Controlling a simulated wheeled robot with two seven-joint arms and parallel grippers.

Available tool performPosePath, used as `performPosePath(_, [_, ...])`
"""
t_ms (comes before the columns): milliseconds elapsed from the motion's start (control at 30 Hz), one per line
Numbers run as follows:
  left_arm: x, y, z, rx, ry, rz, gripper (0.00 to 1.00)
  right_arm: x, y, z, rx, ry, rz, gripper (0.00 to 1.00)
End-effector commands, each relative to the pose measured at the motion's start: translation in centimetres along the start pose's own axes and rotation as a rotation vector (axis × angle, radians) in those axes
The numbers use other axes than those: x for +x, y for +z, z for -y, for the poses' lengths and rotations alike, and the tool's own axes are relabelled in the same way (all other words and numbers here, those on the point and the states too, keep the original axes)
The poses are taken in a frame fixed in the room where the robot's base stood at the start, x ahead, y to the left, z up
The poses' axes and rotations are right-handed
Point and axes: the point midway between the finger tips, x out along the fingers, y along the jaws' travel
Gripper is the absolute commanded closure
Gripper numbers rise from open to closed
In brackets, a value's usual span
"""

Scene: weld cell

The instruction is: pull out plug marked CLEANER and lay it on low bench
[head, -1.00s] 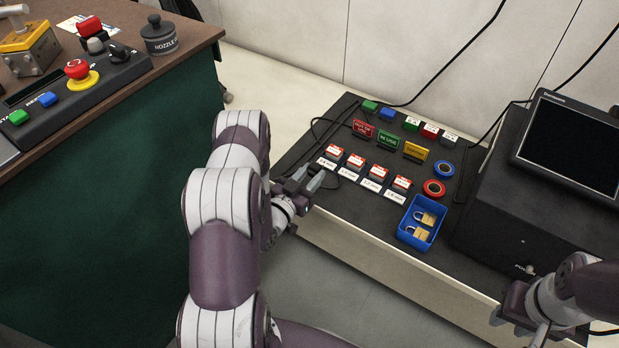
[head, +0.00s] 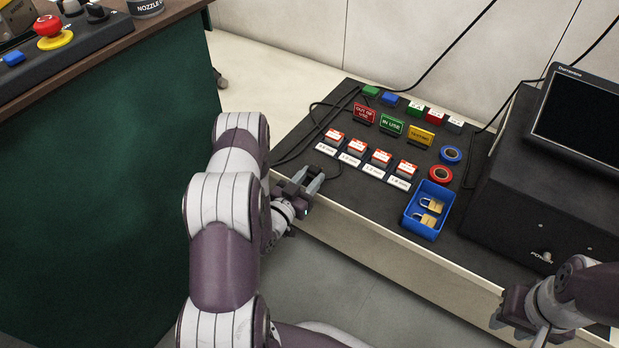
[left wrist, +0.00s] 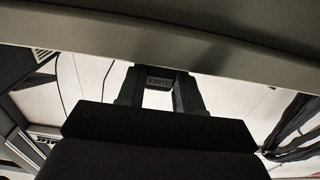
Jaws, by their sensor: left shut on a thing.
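My left gripper (head: 304,187) is at the front left edge of the low bench (head: 375,239). In the left wrist view its fingers (left wrist: 160,88) are shut on a small dark plug (left wrist: 160,79) with a light label that reads CLEANER, upside down there. In the head view the plug is hard to make out between the fingers. From the head view I cannot tell whether the plug touches the bench. My right gripper (head: 522,318) is by the bench's front edge at the lower right; its fingers are partly hidden and their opening is unclear.
The bench holds several red-and-white labelled blocks (head: 357,148), coloured signs (head: 391,125), tape rolls (head: 441,174), a blue tray (head: 420,229) with padlocks, and a black box (head: 535,175) with a screen. Black cables (head: 300,140) lie at its left. A green-sided desk (head: 90,165) stands left.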

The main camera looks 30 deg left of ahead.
Motion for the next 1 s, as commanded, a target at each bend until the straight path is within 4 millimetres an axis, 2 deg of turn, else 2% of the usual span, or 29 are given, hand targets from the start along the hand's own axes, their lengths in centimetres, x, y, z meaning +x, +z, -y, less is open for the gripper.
performPosePath(33, [0.0, -0.1, 0.0, 0.000, 0.000, 0.000, 1.00, -0.1, 0.0, 0.0, 0.000, 0.000, 0.000, 0.64])
performPosePath(67, [0.0, -0.1, 0.0, 0.000, 0.000, 0.000, 0.58, -0.1, 0.0, 0.0, 0.000, 0.000, 0.000, 0.64])
performPosePath(133, [0.0, -0.1, 0.0, 0.000, 0.000, 0.000, 0.36, -0.1, 0.0, 0.0, 0.000, 0.000, 0.000, 0.64])
performPosePath(433, [-0.1, -0.1, 0.0, 0.000, 0.000, 0.001, 0.35, -0.1, 0.0, 0.0, 0.000, 0.000, 0.000, 0.64])
performPosePath(533, [-1.0, -0.3, 0.1, 0.000, -0.002, 0.002, 0.35, -0.8, -0.1, 0.0, 0.000, 0.000, 0.000, 0.64])
performPosePath(667, [-3.7, -0.6, 0.1, -0.003, -0.006, 0.004, 0.35, -2.4, -0.3, 0.0, 0.000, 0.000, 0.000, 0.64])
performPosePath(833, [-8.1, -0.7, 0.1, -0.005, -0.008, 0.003, 0.35, -4.4, -0.5, 0.0, 0.000, 0.000, 0.000, 0.64])
performPosePath(1000, [-11.4, -0.4, 0.2, -0.003, -0.007, 0.001, 0.35, -5.5, -0.7, 0.0, 0.000, 0.000, 0.000, 0.64])
